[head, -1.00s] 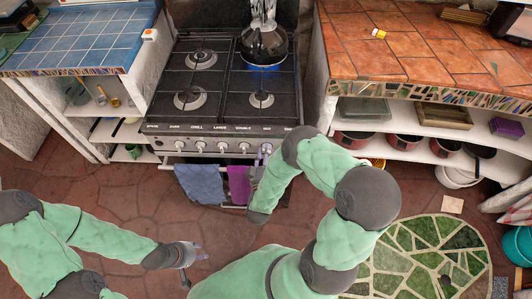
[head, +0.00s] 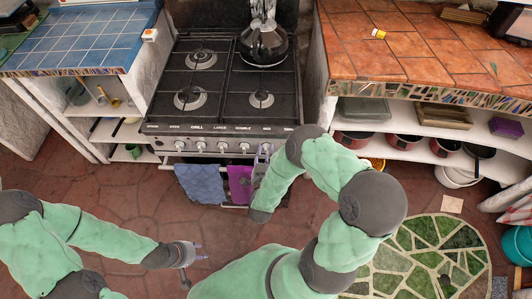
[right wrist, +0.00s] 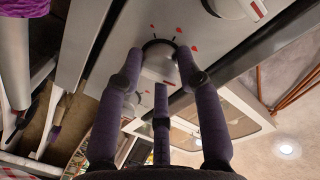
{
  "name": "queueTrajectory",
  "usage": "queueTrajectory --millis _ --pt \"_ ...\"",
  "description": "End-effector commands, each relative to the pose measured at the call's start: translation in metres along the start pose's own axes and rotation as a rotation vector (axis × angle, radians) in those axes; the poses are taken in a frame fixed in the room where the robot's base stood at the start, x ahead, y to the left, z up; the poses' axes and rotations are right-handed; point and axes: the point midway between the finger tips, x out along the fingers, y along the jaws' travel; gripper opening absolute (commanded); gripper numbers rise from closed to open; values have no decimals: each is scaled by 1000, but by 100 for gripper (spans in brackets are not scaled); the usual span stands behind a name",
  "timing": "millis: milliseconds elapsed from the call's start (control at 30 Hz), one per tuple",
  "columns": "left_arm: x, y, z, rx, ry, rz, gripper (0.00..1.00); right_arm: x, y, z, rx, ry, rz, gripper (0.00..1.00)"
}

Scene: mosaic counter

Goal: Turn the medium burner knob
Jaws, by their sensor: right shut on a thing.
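The stove (head: 222,85) has a front panel with a row of white knobs, among them a knob (head: 244,147) left of my right gripper (head: 264,152). My right gripper is at the right end of the panel. In the right wrist view its dark fingers (right wrist: 160,85) are shut around a white knob (right wrist: 158,62) with red marks around it on the panel. The fingers partly hide this knob, and its label cannot be read. My left gripper (head: 197,252) is open and empty over the floor, away from the stove.
A glass kettle (head: 264,42) stands on the back right burner; no flame shows under it. A blue cloth (head: 200,184) and a purple cloth (head: 239,186) hang from the oven rail below the knobs. Counters flank the stove; a green mosaic rug (head: 425,255) lies on the floor.

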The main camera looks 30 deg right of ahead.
Motion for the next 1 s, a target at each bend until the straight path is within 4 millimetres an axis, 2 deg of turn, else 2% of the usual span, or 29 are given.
queueTrajectory --millis 400,1000 --pt "1 0 0 0 0 0 40 2 -1 -3 212 -7 -10 4" --pt "1 0 0 0 0 0 40 3 -1 -4 249 -6 -11 4"
